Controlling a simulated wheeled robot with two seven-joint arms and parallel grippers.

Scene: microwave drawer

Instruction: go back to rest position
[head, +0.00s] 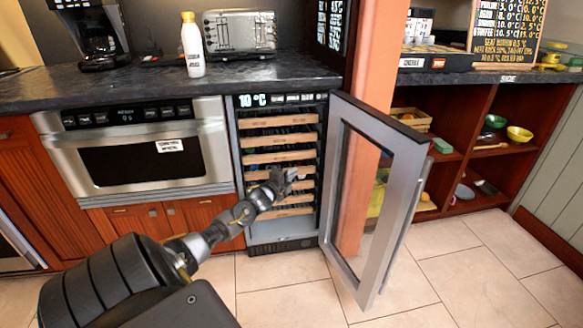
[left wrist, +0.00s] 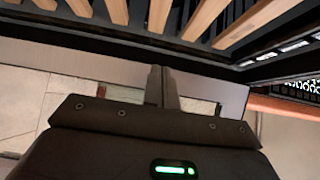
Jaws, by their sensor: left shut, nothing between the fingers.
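The microwave drawer (head: 140,150) is set under the dark counter at the left of the head view, and it looks shut. My left gripper (head: 285,180) is in front of the open wine cooler, near its wooden racks (head: 280,157). In the left wrist view the two fingers of my left gripper (left wrist: 163,80) are together with nothing between them. Wooden slats (left wrist: 200,20) of the racks show above the fingers there. My right gripper is in neither view.
The wine cooler's glass door (head: 375,190) stands wide open to the right of my left gripper. A white bottle (head: 192,48), a toaster (head: 240,33) and a coffee maker (head: 85,35) stand on the counter (head: 130,85). Tiled floor (head: 450,270) is clear at the front right.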

